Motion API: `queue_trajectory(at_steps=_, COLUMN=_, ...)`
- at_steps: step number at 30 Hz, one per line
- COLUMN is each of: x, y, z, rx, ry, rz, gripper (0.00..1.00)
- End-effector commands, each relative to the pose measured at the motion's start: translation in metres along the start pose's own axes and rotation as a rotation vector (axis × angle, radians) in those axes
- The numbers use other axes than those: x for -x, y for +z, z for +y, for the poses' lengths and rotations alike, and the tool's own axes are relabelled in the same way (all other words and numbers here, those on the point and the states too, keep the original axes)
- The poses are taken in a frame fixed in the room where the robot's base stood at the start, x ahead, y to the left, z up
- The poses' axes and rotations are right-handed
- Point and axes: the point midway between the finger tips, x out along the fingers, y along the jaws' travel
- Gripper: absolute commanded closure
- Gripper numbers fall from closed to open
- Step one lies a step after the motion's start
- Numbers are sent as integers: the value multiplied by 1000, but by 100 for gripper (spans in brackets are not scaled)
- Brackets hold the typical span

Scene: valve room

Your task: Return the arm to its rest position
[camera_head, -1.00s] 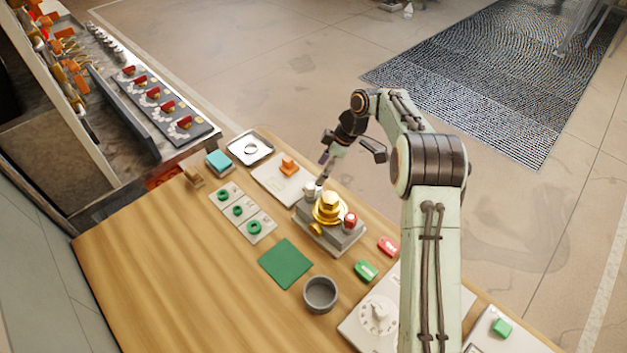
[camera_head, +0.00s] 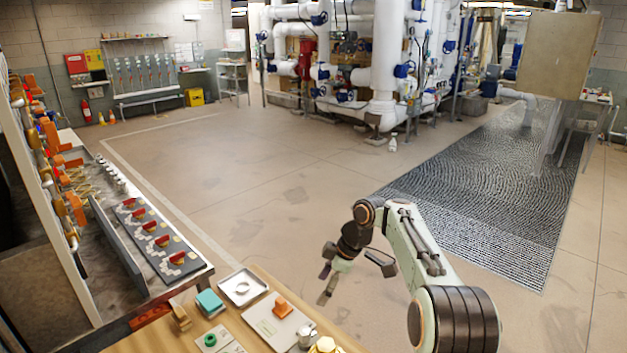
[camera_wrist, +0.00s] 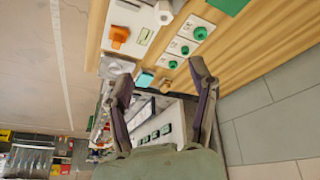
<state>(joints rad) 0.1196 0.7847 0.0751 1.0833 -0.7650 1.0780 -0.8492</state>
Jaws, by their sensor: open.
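My arm (camera_head: 425,250) reaches in from the lower right in the head view, bent at its joints. My gripper (camera_head: 325,286) hangs at its end, fingers pointing down, and shows against the floor just past the table's far edge. In the wrist view my gripper (camera_wrist: 160,75) has its two fingers spread wide, with nothing between them. It appears clear of the table parts, though its exact height is hard to judge.
The wooden table (camera_head: 225,318) bears a plate with an orange handle (camera_head: 282,306), a metal tray (camera_head: 243,288), a teal block (camera_head: 209,302) and a silver knob (camera_head: 307,335). A bench with red handles (camera_head: 158,240) stands left. Open floor (camera_head: 260,190) lies beyond.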

Motion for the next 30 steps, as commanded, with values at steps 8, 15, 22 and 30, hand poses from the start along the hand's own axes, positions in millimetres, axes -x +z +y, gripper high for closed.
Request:
queue_trajectory(at_steps=8, x=133, y=-58, z=-78, rx=-1, ry=191, rz=-58, gripper=42)
queue_trajectory(at_steps=15, x=152, y=-27, z=-219, rx=-437, ry=234, rz=-121, gripper=42)
queue_trajectory(at_steps=22, x=92, y=43, z=-339, rx=-1048, ry=164, rz=-247, gripper=42)
queue_trajectory(at_steps=30, x=75, y=64, z=-363, rx=-1385, ry=156, rz=-329, gripper=42)
